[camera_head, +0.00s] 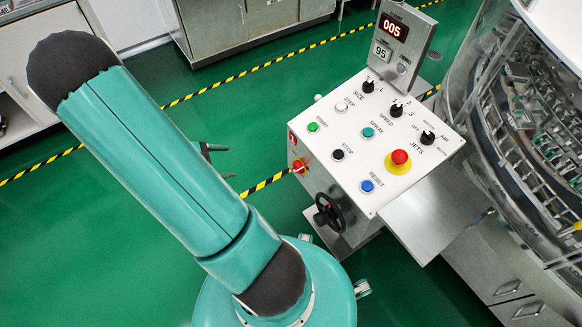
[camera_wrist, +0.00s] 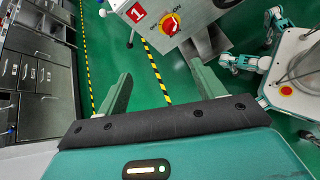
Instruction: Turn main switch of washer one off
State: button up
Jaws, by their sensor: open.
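The main switch (camera_head: 299,166) is a red knob on a yellow plate, on the left side face of the control panel box. It also shows at the top of the wrist view (camera_wrist: 171,24), below and right of a red label with a white 1 (camera_wrist: 137,13). Small lettering surrounds it; I cannot tell the knob's setting. My gripper (camera_wrist: 163,86) is open and empty, its fingers spread wide, apart from the switch. In the head view my gripper (camera_head: 212,152) shows partly behind my arm, left of the switch.
The control panel (camera_head: 360,180) carries several buttons, dials and a red emergency stop (camera_head: 398,160). A black handwheel (camera_head: 328,213) juts out below the switch. The round glass-walled washer (camera_head: 510,120) stands at right. Green floor between my gripper and the panel is clear.

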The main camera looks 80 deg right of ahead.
aim_at(296, 168)
jog(key=s+d+f+n+g+h, duration=0.1)
jog(key=s+d+f+n, duration=0.2)
jog(key=f, duration=0.4)
jog(key=s+d+f+n+h, duration=0.1)
jog(key=s+d+f+n, duration=0.1)
jog(key=s+f, duration=0.4)
jog(key=x, duration=1.4)
jog(key=shift+s, duration=0.1)
jog(key=shift+c, duration=0.2)
jog(key=shift+r, duration=0.1)
jog(key=c, duration=0.9)
